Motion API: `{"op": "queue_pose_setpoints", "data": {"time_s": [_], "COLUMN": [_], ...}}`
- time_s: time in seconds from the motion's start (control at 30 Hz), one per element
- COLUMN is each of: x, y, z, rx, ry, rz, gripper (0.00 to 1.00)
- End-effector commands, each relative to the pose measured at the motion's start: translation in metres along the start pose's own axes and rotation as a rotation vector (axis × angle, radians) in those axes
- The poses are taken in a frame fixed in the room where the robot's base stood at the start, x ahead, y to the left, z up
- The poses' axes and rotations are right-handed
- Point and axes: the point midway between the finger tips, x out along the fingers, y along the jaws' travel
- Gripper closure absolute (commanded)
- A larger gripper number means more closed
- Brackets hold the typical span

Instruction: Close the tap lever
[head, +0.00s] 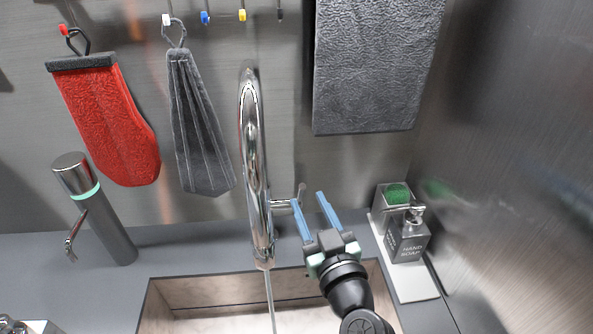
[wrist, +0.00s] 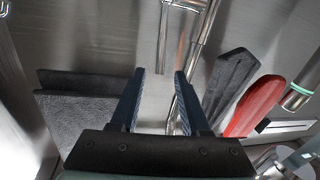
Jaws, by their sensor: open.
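The chrome tap (head: 254,150) stands behind the sink, with a tall curved neck. A thin stream of water (head: 271,300) runs from its spout. The tap lever (head: 301,190) points upward at the end of a short side stub on the tap's right. In the wrist view the lever (wrist: 163,38) hangs downward in the picture, ahead of the fingertips. My gripper (head: 307,197) is open, its two blue fingers beside the lever on the tap's right. Contact with the lever cannot be told.
A soap dispenser (head: 407,240) and a green sponge holder (head: 392,196) stand on a white tray (head: 417,287) at right. A grey towel (head: 375,70), red mitt (head: 108,120) and grey cloth (head: 197,130) hang behind. A cylindrical dispenser (head: 105,225) stands left of the sink (head: 210,290).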

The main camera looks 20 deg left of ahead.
Motion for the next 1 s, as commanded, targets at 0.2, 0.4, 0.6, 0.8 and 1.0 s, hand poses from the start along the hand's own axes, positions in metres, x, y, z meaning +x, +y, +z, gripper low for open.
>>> {"op": "queue_pose_setpoints", "data": {"time_s": [0.2, 0.4, 0.6, 0.8, 1.0], "x": [0.045, 0.072, 0.083, 0.083, 0.083], "y": [0.000, 0.000, 0.000, 0.000, 0.000], "z": [-0.002, -0.001, -0.001, 0.000, -0.001], "rx": [0.002, 0.001, 0.000, 0.000, 0.000], "ry": [0.002, 0.001, 0.000, -0.001, 0.000], "rz": [-0.002, -0.001, 0.000, 0.000, 0.000], "gripper": [0.54, 0.54, 0.54, 0.54, 0.76]}}
